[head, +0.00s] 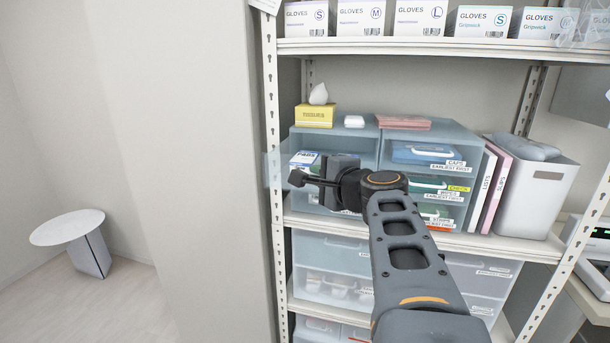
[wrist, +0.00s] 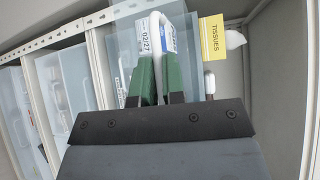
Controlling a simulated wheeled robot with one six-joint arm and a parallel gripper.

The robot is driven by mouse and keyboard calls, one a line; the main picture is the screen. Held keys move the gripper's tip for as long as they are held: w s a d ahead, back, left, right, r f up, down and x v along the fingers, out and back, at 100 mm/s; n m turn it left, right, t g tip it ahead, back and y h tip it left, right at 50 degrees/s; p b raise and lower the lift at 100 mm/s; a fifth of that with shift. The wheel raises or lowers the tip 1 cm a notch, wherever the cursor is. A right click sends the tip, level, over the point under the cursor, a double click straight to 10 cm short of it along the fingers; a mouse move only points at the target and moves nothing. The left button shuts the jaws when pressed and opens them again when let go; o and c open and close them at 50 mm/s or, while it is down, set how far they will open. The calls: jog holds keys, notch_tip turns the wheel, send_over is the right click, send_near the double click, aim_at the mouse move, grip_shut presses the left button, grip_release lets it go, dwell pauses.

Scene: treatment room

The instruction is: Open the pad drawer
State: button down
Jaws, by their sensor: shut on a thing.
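The pad drawer is the top left one in the blue translucent drawer unit (head: 360,135). A blue and white pads label or pack (head: 304,158) shows there. Its clear front (head: 276,170) overlaps the shelf post at left and seems to stand forward of the unit, so the drawer looks partly pulled out. In the wrist view, my gripper (wrist: 160,78) has its green fingers on both sides of the drawer's white handle (wrist: 156,48), shut on it. A date label (wrist: 145,36) shows beside the handle. In the head view my arm hides the fingertips and much of the drawer.
A yellow tissues box (head: 314,116) stands on the unit, beside a small white item (head: 354,121) and pink packs (head: 404,122). Labelled drawers (head: 428,156) are at right, then binders (head: 495,185) and a grey bin (head: 535,195). A round table (head: 68,227) stands far left, with clear floor around.

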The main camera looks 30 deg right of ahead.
jog(key=shift+s+a, duration=0.5)
jog(key=shift+s, duration=0.05)
jog(key=c, duration=1.2)
grip_release()
